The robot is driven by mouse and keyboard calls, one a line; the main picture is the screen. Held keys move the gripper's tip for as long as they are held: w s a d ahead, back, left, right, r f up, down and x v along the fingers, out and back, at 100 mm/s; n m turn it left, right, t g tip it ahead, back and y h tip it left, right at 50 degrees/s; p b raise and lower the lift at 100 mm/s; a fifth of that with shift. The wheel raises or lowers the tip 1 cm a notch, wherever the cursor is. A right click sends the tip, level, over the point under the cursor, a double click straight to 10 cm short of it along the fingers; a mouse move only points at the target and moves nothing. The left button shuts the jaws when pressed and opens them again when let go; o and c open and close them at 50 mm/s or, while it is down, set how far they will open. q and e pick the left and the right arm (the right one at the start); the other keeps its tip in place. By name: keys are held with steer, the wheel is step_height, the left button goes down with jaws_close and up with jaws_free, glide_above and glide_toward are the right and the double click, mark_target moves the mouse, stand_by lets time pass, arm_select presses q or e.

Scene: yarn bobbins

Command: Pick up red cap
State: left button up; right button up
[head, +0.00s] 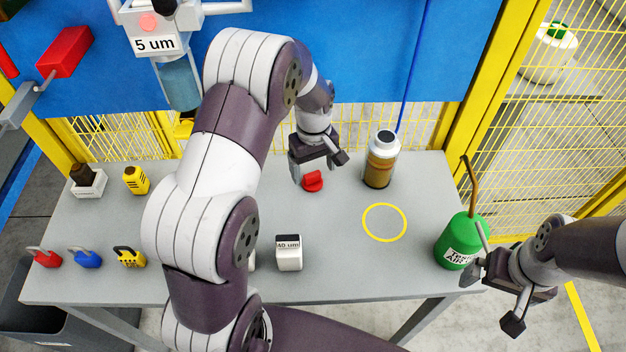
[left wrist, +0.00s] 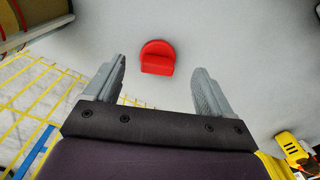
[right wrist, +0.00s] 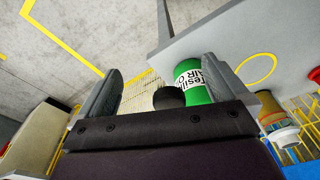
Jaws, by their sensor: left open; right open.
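The red cap (head: 313,181) lies on the grey table, left of the brown bottle. It also shows in the left wrist view (left wrist: 157,58), ahead of the fingertips and between their lines. My left gripper (head: 318,166) is open and empty, just above and behind the cap in the head view. Its two fingers show apart in the left wrist view (left wrist: 158,75). My right gripper (head: 494,300) is open and empty, off the table's front right corner, near the green bottle. Its fingers show apart in the right wrist view (right wrist: 165,80).
A brown bottle with a white top (head: 381,160) stands right of the cap. A yellow ring (head: 384,222) marks the table. The green bottle (head: 462,240) stands at the right edge. A white box (head: 289,253) and several padlocks, including a blue one (head: 86,258), stand towards the front.

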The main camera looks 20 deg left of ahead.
mark_target(313, 175)
arm_select(q)
steer(key=f, duration=0.4)
steer(key=shift+w+a+f, duration=0.15)
steer(key=shift+w+f, duration=0.05)
steer(key=shift+f, duration=0.15)
arm_select(e)
steer(key=shift+r, duration=0.15)
arm_select(q)
steer(key=c, duration=1.1)
steer(key=shift+r, duration=0.1)
